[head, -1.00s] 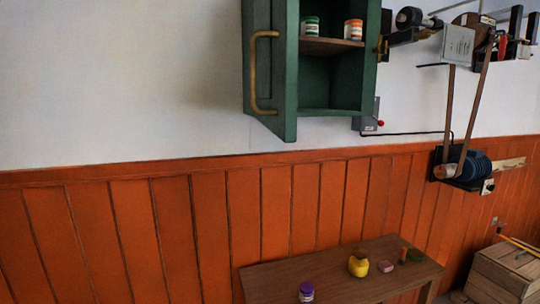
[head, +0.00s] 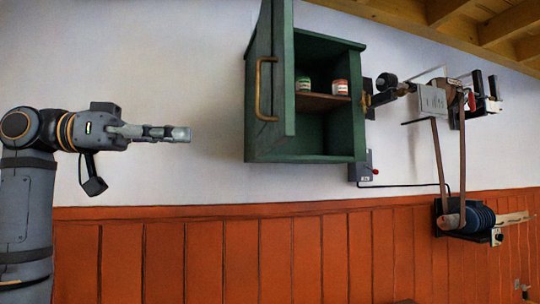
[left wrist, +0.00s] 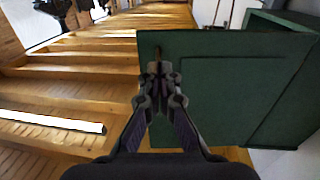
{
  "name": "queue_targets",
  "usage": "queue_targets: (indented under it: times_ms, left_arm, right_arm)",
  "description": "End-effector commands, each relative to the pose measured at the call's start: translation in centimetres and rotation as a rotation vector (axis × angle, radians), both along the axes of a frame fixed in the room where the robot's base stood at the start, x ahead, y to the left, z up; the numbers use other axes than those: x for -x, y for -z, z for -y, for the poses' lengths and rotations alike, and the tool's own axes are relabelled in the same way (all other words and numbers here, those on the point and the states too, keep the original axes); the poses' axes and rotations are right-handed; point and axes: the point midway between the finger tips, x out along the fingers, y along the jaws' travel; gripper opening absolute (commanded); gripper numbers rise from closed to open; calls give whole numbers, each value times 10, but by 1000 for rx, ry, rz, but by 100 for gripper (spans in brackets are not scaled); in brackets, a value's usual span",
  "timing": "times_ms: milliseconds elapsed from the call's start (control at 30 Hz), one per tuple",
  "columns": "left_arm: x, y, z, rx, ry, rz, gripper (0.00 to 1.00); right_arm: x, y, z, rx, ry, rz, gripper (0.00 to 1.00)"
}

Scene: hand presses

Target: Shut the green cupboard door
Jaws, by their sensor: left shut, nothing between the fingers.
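The green cupboard (head: 330,148) hangs on the white wall in the head view. Its green door (head: 285,75) stands open, swung out on the left side, with a brass handle (head: 262,90) on its face. My left gripper (head: 188,134) is shut and empty, to the left of the door and pointing right at it, apart from it in the head view. In the left wrist view the green door (left wrist: 225,85) lies ahead, and the gripper's fingertips (left wrist: 160,68) overlap its left part; I cannot tell there whether they touch. My right gripper is not in view.
Two small jars, one with a green label (head: 303,84) and one with an orange label (head: 340,87), stand on the cupboard shelf. A grey box with a red button (head: 365,168) and belt-driven machinery (head: 450,150) are on the wall to the right. The wall left of the door is clear.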

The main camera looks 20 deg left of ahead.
Motion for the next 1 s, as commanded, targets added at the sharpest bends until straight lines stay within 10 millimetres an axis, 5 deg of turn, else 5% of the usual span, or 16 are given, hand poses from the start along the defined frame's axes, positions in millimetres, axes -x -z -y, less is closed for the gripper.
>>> queue_targets:
  times_ms: [267,700,1000]
  left_arm:
    - [-1,-3,11,-6,6,6,0]
    - [-41,-5,92,-4,9,5,0]
    - [-58,-3,124,-4,6,5,0]
  right_arm:
    - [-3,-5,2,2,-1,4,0]
    - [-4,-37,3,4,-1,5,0]
    - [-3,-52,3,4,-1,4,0]
